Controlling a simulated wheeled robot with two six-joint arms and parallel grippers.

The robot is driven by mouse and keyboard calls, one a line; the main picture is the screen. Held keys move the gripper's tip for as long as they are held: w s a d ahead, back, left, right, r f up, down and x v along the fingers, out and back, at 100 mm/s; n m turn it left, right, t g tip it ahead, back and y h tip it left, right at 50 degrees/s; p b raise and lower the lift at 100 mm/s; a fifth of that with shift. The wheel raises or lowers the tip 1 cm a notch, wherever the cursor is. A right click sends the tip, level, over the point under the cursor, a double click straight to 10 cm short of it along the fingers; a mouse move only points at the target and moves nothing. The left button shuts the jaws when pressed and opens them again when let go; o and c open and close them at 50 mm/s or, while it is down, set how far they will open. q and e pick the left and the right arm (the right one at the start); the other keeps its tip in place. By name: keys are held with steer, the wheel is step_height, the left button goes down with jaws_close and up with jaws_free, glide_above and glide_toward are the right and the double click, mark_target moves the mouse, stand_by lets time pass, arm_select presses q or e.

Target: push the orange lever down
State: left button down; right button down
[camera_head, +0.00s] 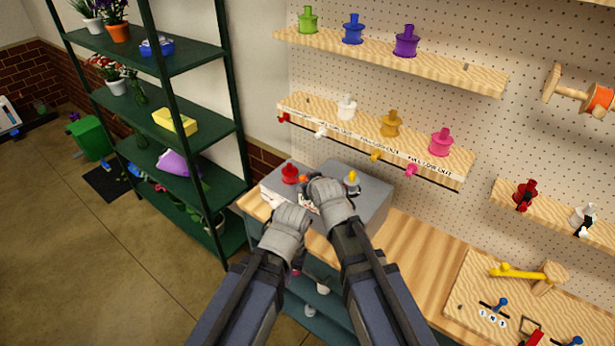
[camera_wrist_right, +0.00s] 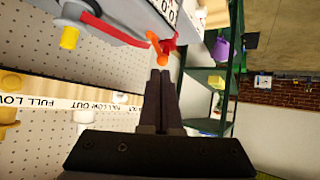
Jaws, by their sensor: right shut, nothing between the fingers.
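The orange lever (camera_head: 303,179) is on the grey box (camera_head: 375,205) on the bench, largely hidden by my grippers in the head view. In the right wrist view the orange lever (camera_wrist_right: 161,50) has a rounded end just ahead of my right fingertips (camera_wrist_right: 160,73). A small gap seems to lie between them; contact is hard to judge. My right gripper (camera_head: 320,186) is shut and empty over the box. My left gripper (camera_head: 297,207) is at the box's front, left of the right one; its fingers are hidden.
A red knob (camera_head: 289,174) and a yellow knob (camera_head: 352,178) are on the box. Shelves with colored spools (camera_head: 391,124) line the pegboard behind. A green rack (camera_head: 205,60) with plants stands left. Bare bench top (camera_head: 410,250) lies to the right.

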steer(key=s, duration=0.1)
steer(key=s+r, duration=0.1)
steer(key=s, duration=0.1)
steer(key=shift+s+d+r+p, duration=0.15)
steer(key=shift+s+p, duration=0.05)
steer(key=shift+p, duration=0.2)
steer(key=s+d+f+g+h+b, duration=0.1)
steer(key=s+f+g+b, duration=0.4)
steer(key=s+f, duration=0.5)
steer(key=s+d+f+g+h+b, duration=0.2)
steer(key=s+d+f+g+b, duration=0.2)
steer(key=s+f+b, duration=0.3)
steer(key=s+f+g, duration=0.1)
steer(key=s+f, duration=0.3)
steer(key=shift+s+g+h, duration=0.3)
steer(key=shift+s+g, duration=0.1)
